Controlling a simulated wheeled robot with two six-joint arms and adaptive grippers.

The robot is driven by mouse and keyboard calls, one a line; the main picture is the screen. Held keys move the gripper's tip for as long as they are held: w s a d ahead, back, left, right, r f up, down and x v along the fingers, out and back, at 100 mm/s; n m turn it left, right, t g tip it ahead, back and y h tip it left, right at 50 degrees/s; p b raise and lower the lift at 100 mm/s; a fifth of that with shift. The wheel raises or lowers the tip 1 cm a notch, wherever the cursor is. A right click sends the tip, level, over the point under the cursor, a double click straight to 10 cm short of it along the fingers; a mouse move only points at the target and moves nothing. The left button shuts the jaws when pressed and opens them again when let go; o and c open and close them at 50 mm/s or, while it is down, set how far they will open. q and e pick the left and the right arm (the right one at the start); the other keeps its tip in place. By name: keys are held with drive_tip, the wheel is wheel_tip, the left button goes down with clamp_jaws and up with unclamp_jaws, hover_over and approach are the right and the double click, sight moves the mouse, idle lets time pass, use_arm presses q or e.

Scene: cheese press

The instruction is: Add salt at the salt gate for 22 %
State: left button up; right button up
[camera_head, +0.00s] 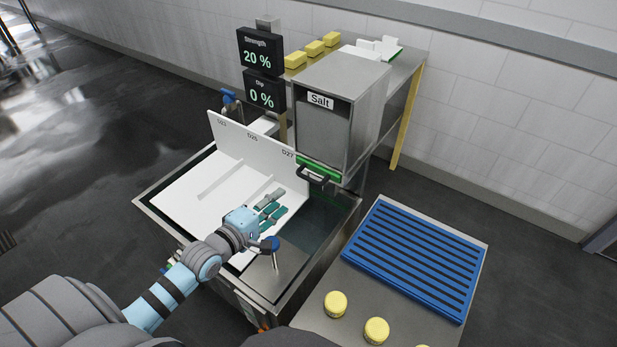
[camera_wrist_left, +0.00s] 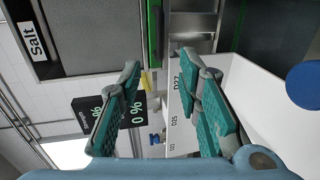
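The salt hopper is a grey metal box (camera_head: 345,115) labelled "Salt"; it also shows in the left wrist view (camera_wrist_left: 85,35). At its lower front is the salt gate, a green bar (camera_head: 318,166) with a black handle (camera_head: 313,178). The upper display (camera_head: 260,53) reads Strength 20 %. The lower display (camera_head: 264,92) reads Dip 0 %. My left gripper (camera_head: 284,201) is over the brine tank (camera_head: 322,222), in front of and left of the gate handle, apart from it. In the left wrist view its fingers (camera_wrist_left: 165,90) are spread with nothing between them. My right gripper is not in view.
A white divider panel (camera_head: 255,143) marked D23, D25 and D27 stands in the tank. A blue-knobbed lever (camera_head: 271,244) stands close by my left gripper. A blue slatted rack (camera_head: 412,255) and yellow cheeses (camera_head: 336,304) are at the right. A shelf (camera_head: 405,68) stands behind the hopper.

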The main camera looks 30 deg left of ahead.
use_arm(q)
drive_tip(key=b, duration=0.4)
approach(308, 177)
drive_tip(key=w+f, duration=0.2)
drive_tip(key=x, duration=0.2)
drive_tip(key=b+x, duration=0.1)
drive_tip(key=x, duration=0.2)
drive_tip(key=b+x, duration=0.1)
drive_tip(key=x, duration=0.1)
drive_tip(key=shift+w+d+r, duration=0.2)
drive_tip(key=shift+w+r, duration=0.05)
drive_tip(key=shift+w, duration=0.15)
drive_tip(key=shift+r, duration=0.1)
clamp_jaws()
